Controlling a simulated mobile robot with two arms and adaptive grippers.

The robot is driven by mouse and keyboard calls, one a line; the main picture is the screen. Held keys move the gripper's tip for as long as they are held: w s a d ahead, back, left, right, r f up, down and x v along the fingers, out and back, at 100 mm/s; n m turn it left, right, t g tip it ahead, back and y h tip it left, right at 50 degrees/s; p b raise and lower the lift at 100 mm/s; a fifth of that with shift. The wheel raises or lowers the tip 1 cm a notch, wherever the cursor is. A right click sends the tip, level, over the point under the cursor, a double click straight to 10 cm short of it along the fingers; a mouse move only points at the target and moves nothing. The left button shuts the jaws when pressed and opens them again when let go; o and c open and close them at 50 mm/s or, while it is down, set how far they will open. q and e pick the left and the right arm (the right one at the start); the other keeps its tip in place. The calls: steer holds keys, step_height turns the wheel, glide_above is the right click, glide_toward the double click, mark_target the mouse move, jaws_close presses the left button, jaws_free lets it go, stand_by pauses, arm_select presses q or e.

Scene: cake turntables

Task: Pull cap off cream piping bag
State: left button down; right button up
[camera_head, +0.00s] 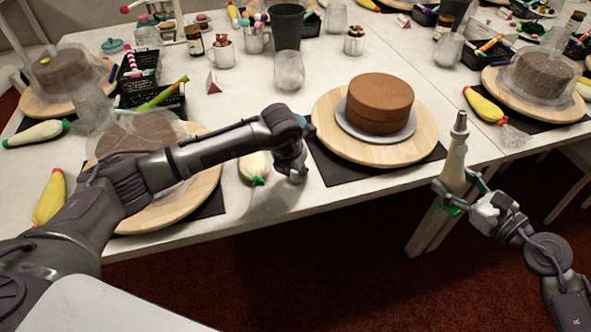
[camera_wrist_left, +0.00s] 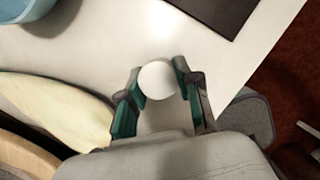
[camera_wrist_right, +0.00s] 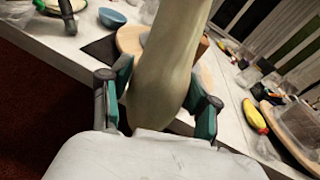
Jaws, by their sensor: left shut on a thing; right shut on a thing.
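The cream piping bag (camera_head: 455,160) is upright in my right gripper (camera_head: 463,192), in front of the table's right part. Its grey metal nozzle (camera_head: 459,122) points up and looks bare. In the right wrist view the bag's pale body (camera_wrist_right: 168,65) fills the space between the fingers, which are shut on it. My left gripper (camera_head: 296,176) is low by the table's front edge, apart from the bag. In the left wrist view its fingers are shut on a small white round thing (camera_wrist_left: 157,79), which looks like the cap. The head view hides this thing.
A brown cake (camera_head: 380,98) stands on a wooden turntable (camera_head: 335,140) between my grippers. Another pale piping bag (camera_head: 253,167) lies left of my left gripper. Wrapped cakes stand far left and right. A clear glass (camera_head: 289,70) is behind. Open floor lies in front.

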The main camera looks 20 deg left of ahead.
mark_target(463, 175)
arm_select(q)
steer(key=shift+r, duration=0.1)
arm_select(e)
steer(key=shift+r, duration=0.15)
arm_select(q)
steer(key=shift+f, duration=0.3)
arm_select(e)
steer(key=shift+f, duration=0.3)
arm_select(q)
steer(key=c, duration=0.7)
jaws_free()
steer(key=shift+r+p, duration=1.45)
steer(key=shift+r, duration=1.6)
arm_select(e)
steer(key=shift+r, duration=1.7)
steer(key=shift+o, duration=0.8)
steer(key=shift+c, duration=0.9)
